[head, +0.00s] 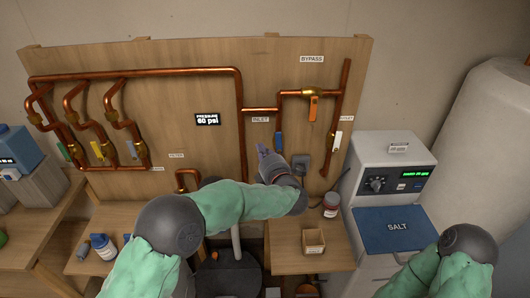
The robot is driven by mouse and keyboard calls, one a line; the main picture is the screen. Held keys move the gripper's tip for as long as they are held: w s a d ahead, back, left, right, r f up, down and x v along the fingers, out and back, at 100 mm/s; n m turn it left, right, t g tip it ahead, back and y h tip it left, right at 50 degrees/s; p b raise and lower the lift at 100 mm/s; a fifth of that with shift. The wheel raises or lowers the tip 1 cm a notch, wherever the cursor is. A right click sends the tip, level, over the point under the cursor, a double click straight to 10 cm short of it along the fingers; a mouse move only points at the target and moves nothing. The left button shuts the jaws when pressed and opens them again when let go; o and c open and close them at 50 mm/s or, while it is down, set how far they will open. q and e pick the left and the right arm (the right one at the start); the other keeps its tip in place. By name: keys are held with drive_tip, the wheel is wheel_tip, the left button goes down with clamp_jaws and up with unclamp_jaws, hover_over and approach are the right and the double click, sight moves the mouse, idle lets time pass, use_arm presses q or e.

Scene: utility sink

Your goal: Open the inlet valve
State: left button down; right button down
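The inlet valve's blue handle (278,141) hangs down on the wooden panel, just right of the INLET label (260,120). It lies along a vertical stretch of copper pipe. My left gripper (265,151) is just below and left of this handle, with its fingertips pointing up towards the panel. A small gap seems to show between fingers and handle, but depth is hard to judge. My own wrist hides much of the gripper, so I cannot tell how far its fingers are apart. My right arm shows at the lower right, and its gripper is out of view.
The orange bypass handle (313,108) and a white handle (337,140) are to the right. A pressure display (207,119) reads 60 psi. A dark outlet box (301,163) sits close beside my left gripper. A jar (331,204) and small box (313,241) stand below.

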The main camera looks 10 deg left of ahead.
use_arm(q)
drive_tip(key=v, duration=0.7)
drive_tip(key=shift+d, duration=0.5)
use_arm(e)
drive_tip(key=shift+w+r, duration=0.1)
drive_tip(key=shift+w, duration=0.35)
use_arm(q)
drive_tip(key=shift+s, duration=0.2)
